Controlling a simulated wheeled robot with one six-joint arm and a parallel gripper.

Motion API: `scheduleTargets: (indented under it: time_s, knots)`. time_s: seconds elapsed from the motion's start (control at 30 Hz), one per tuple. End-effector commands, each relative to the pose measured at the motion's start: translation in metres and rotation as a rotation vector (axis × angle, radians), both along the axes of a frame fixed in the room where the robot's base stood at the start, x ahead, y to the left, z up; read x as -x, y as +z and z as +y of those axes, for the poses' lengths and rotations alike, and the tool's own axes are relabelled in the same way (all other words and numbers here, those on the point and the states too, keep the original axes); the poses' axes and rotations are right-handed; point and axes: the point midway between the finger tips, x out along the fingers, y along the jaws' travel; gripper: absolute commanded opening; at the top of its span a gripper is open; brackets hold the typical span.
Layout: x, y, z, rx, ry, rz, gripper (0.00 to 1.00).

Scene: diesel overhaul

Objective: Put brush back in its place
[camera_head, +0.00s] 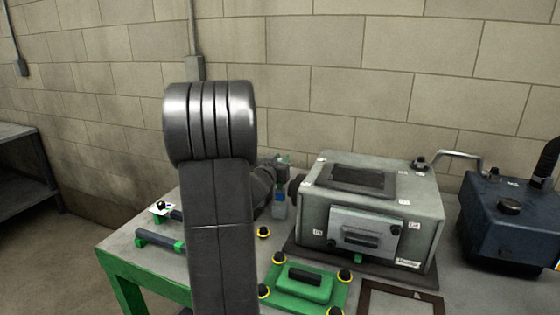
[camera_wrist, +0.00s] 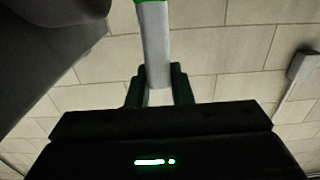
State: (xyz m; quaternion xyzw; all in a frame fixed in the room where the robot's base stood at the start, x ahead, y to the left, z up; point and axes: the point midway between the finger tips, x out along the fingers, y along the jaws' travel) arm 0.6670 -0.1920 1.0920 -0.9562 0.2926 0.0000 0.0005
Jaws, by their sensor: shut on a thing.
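My gripper (camera_wrist: 160,82) is shut on the grey shaft of the brush (camera_wrist: 155,42) in the wrist view. The shaft runs up out of the picture, with a green band at the top edge. The brush's far end is out of that view. In the head view my arm stands in front and hides much of the gripper area; small dark, green and blue parts show beside the arm, too small to tell apart. I cannot make out the brush's place for certain.
The table holds a grey metal box (camera_head: 316,202), a green plate (camera_head: 327,298) with yellow-ringed knobs, a dark bar (camera_head: 160,241) with green ends, a small white plate (camera_head: 157,210) and a dark blue machine (camera_head: 505,245). A block wall (camera_head: 390,110) stands behind.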

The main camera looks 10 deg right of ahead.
Motion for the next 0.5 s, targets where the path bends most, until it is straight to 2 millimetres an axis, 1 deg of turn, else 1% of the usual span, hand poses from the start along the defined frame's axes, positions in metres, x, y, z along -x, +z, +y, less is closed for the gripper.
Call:
scheduleTargets:
  time_s: [0.5]
  knots:
    - [0.0,-0.021,0.0,0.0,0.0,0.0,0.0]
